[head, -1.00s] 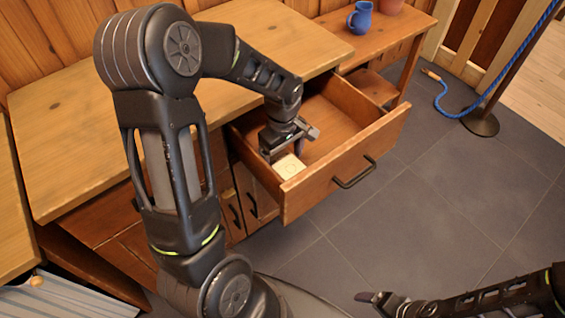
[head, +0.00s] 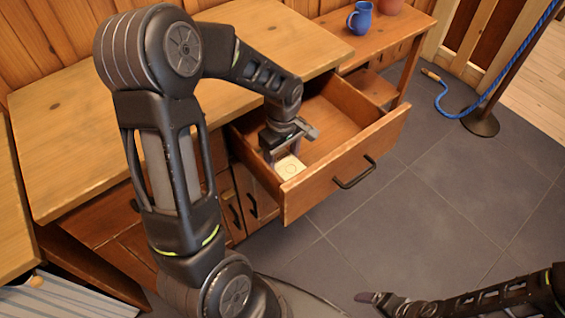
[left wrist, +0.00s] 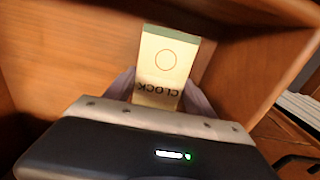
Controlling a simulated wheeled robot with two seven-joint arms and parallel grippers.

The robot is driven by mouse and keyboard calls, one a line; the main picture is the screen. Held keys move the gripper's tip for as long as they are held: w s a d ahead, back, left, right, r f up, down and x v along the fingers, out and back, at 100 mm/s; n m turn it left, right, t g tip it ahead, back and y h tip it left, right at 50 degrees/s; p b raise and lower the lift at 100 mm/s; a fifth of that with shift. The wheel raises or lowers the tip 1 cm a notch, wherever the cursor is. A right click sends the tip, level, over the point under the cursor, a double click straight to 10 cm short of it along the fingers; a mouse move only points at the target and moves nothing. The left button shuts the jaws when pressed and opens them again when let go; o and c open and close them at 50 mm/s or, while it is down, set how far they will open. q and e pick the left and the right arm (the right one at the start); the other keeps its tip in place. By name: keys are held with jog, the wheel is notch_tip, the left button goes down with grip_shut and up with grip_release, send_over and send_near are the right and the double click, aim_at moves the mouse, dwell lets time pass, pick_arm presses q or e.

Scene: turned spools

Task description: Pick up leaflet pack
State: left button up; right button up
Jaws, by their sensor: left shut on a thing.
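The leaflet pack (head: 290,167) is a small cream block inside the open drawer, near its front left corner. In the left wrist view the pack (left wrist: 164,62) shows a circle, the word CLOCK and a green edge. My left gripper (head: 282,157) reaches down into the drawer and is shut on the pack, with a finger on each side of it in the left wrist view. The pack's lower part is hidden. My right gripper (head: 380,299) is at the bottom right of the head view, away from the drawer; its jaw state is unclear.
The drawer (head: 335,185) stands pulled out of the wooden counter (head: 90,120), its walls close around my left gripper. A side table (head: 400,35) holds a blue mug (head: 360,18). A post with a blue rope (head: 482,122) stands on the grey floor at right.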

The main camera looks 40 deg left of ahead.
aim_at(282, 161)
pick_arm(q)
jog(key=c, duration=0.5)
jog(key=shift+r, duration=0.15)
notch_tip(282, 161, up, 10)
jog(key=shift+f+p, duration=0.15)
jog(key=shift+p, duration=0.5)
